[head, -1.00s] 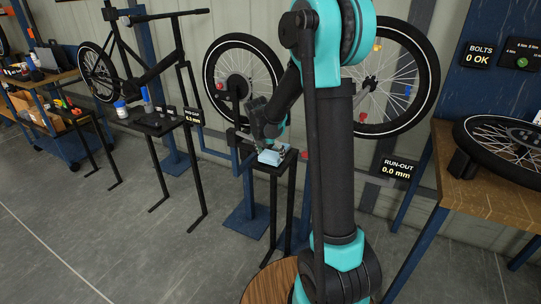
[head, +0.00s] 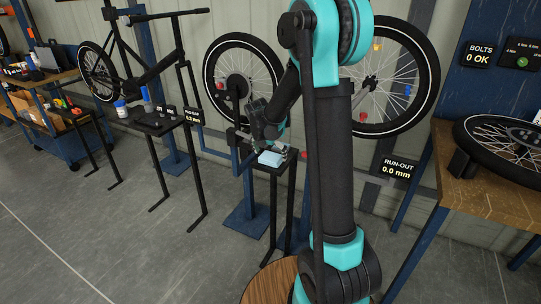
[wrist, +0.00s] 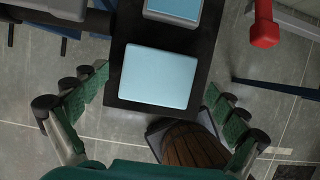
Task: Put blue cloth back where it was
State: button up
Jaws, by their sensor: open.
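The blue cloth (wrist: 158,77) is a light-blue, flat rounded rectangle lying on the narrow black stand top (wrist: 118,60). In the head view the cloth (head: 270,158) lies on the small black stand (head: 290,168) in front of the left wheel. My gripper (wrist: 157,84) is open. Its green-padded fingers are spread to the left and right of the cloth, apart from it, with nothing between them. In the head view my gripper (head: 272,144) is just above the cloth, partly hidden by its own links.
A grey tray with a blue inside (wrist: 175,10) sits beyond the cloth on the same stand. A red-ended part (wrist: 264,30) stands to the right. Another black stand (head: 158,122) holds small items.

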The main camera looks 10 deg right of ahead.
jog(key=v, duration=1.2)
jog(key=s+d+f+m+y, duration=0.1)
jog(key=s+f+m, duration=0.3)
jog(key=s+m, duration=0.4)
jog(key=s+d+f+m+y, duration=0.1)
jog(key=s+d+f+m, duration=0.2)
jog(key=s+m, duration=0.6)
jog(key=s+d+f+m, duration=0.3)
jog(key=s+f+m, duration=0.2)
jog(key=s+m, duration=0.4)
jog(key=m, duration=0.2)
jog(key=shift+f+m+y, duration=0.2)
jog(key=shift+m+y, duration=0.2)
